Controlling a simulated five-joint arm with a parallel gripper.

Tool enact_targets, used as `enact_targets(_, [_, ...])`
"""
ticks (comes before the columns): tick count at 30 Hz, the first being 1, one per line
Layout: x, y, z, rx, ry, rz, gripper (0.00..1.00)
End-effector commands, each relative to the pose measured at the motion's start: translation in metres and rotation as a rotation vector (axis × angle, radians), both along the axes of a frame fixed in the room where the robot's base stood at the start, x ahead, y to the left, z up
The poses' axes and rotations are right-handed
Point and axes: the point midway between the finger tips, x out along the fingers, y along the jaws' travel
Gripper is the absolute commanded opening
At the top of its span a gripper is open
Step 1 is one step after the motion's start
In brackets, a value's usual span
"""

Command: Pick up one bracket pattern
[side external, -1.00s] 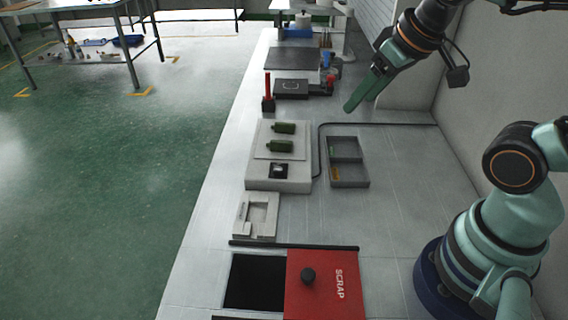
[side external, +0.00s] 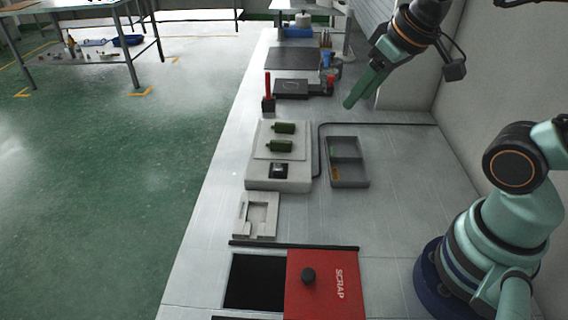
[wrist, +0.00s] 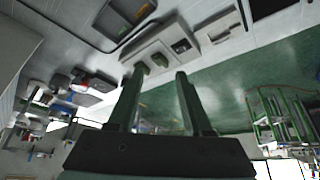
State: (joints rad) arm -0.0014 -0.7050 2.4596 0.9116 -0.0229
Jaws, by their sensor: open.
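Two dark green bracket patterns lie on the pale plate of a white block on the bench. In the side view one is at the back (side external: 284,128) and one nearer the front (side external: 279,146). They also show small in the wrist view, one near the left fingertip (wrist: 142,68) and one to its right (wrist: 160,60). My gripper (side external: 348,106) is in the air, to the right of the patterns and well apart from them. In the wrist view its two green fingers (wrist: 160,75) stand apart with nothing between them.
The white block (side external: 277,184) has a small dark display in front. A grey two-part tray (side external: 349,184) lies to its right. A pale fixture (side external: 241,232) and a red SCRAP lid (side external: 345,262) by a dark opening are nearer. A red post (side external: 268,88) stands behind the block.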

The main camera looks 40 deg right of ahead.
Motion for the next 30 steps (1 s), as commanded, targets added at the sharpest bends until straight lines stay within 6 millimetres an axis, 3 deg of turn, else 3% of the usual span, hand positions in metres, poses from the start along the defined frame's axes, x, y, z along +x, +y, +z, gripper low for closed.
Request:
enact_targets(8, [0.051,0.004,0.014,-0.064,0.121,0.155,0.5])
enact_targets(14, [0.095,0.008,0.009,-0.105,0.216,0.289,0.5])
enact_targets(24, [0.168,0.017,-0.033,-0.151,0.368,0.525,0.5])
enact_targets(30, [0.195,0.021,-0.063,-0.162,0.432,0.633,0.5])
